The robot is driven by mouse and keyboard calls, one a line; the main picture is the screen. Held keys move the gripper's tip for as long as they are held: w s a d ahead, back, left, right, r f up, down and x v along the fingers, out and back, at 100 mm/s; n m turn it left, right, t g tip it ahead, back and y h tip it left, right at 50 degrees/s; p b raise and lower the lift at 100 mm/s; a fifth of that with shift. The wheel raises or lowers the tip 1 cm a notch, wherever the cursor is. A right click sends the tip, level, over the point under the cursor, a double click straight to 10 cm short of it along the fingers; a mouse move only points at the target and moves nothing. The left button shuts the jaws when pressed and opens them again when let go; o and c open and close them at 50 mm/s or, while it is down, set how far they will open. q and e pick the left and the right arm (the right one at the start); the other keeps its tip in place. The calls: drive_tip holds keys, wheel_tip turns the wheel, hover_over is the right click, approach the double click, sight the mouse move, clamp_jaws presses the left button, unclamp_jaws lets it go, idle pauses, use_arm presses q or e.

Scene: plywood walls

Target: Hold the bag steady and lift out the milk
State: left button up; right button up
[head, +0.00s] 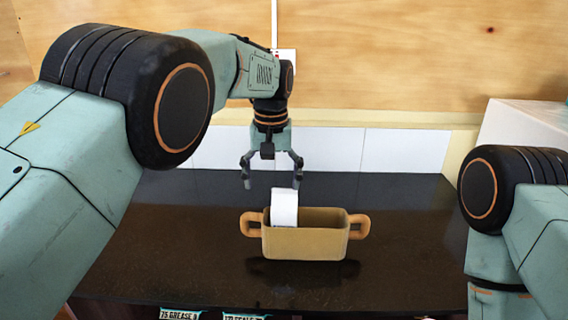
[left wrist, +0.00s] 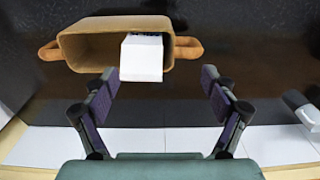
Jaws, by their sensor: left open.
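The bag (head: 318,243) is a tan, open-topped holder with an orange-brown loop handle at each end, standing upright on the dark counter. The milk (head: 284,207) is a white carton standing inside it, at the left end in the head view, with its top above the rim. My left gripper (head: 271,172) is open and empty, pointing down above and just behind the carton. In the left wrist view the milk (left wrist: 142,57) lies beyond the open fingers (left wrist: 157,85), near the right handle of the bag (left wrist: 85,50). My right gripper is out of view.
White tiles (head: 405,150) and a plywood wall (head: 400,60) with a socket stand behind. A white block-like object (head: 520,125) stands at the right. Labels (head: 180,313) show at the front edge.

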sight(285, 203)
use_arm(q)
drive_tip(key=shift+m+t, duration=0.4)
drive_tip(key=shift+t, duration=0.2)
drive_tip(key=d+r, duration=0.1)
drive_tip(key=w+d+r, duration=0.1)
drive_tip(key=r, duration=0.1)
drive_tip(key=shift+w+d+r, duration=0.1)
drive_tip(key=shift+d+r, duration=0.15)
drive_tip(key=shift+d, duration=0.1)
drive_tip(key=f, duration=0.4)
drive_tip(key=w+f, duration=0.1)
drive_tip(key=f, duration=0.3)
drive_tip(key=w+f, duration=0.1)
drive_tip(key=f, duration=0.2)
drive_tip(key=shift+f, duration=0.4)
drive_tip(key=shift+s, duration=0.1)
drive_tip(key=shift+c, duration=0.2)
drive_tip(key=c, duration=1.6)
drive_tip(key=o, duration=1.6)
drive_tip(key=shift+r, duration=4.05)
